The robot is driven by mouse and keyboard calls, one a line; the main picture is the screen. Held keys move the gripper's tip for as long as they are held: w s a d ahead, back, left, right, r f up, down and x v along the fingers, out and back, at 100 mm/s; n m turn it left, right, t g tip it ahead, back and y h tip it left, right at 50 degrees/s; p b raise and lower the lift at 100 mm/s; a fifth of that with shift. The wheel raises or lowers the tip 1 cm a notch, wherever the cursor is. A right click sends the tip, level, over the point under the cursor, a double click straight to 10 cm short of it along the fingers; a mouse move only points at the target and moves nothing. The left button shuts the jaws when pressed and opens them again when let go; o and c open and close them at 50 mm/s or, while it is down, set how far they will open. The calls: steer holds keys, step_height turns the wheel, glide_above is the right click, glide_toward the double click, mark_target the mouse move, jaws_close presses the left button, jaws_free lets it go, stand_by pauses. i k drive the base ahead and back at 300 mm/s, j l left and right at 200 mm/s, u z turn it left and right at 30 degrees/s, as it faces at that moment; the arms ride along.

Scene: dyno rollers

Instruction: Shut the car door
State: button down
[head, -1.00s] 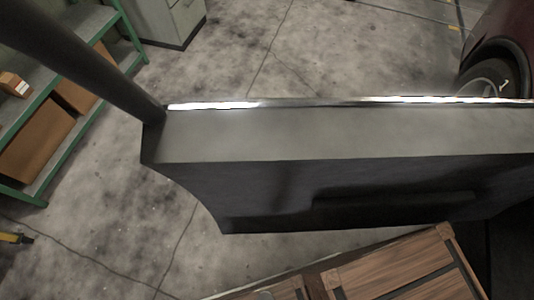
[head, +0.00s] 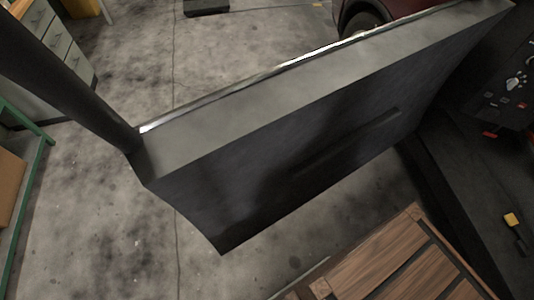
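The car door (head: 280,135) stands open across the middle of the view. Its pale top ledge with a bright strip runs from lower left to upper right. Its dark inner panel, with a long recess, faces me. A dark bar (head: 70,85) rises from the door's left end to the upper left. The car's dark interior (head: 470,170) shows at the right, by the door's right end, with small controls and a yellow-topped buckle. Clear floor shows below the door. My gripper is not in view.
A wooden slatted surface (head: 385,265) lies at the bottom right, close to the door's inner side. A green shelf (head: 28,135) and grey drawers (head: 62,42) stand at the left. A dark red car (head: 385,12) is beyond the door. The concrete floor at lower left is clear.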

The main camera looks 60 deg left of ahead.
mark_target(236, 159)
steer(key=z, duration=5)
steer(key=i+z, duration=0.2)
steer(key=z, duration=0.3)
steer(key=i+z, duration=0.25)
steer(key=z, duration=0.2)
steer(key=i+z, duration=0.2)
steer(key=z, duration=0.3)
steer(key=i+z, duration=0.25)
steer(key=z, duration=0.15)
steer(key=i+j+z, duration=0.1)
steer(key=i+z, duration=0.3)
steer(key=i+j+z, duration=0.1)
steer(key=z, duration=0.3)
steer(key=i+l+z, duration=0.1)
steer(key=i+z, duration=0.2)
steer(key=z, duration=0.2)
steer(key=i+z, duration=0.3)
steer(key=z, duration=0.2)
steer(key=i+z, duration=0.15)
steer(key=i, duration=0.8)
steer(key=i+z, duration=0.1)
steer(key=z, duration=0.3)
steer(key=i+j+z, duration=0.1)
steer(key=z, duration=0.35)
steer(key=i+j+z, duration=0.1)
steer(key=z, duration=0.3)
steer(key=i+j+z, duration=0.1)
steer(key=z, duration=1.4)
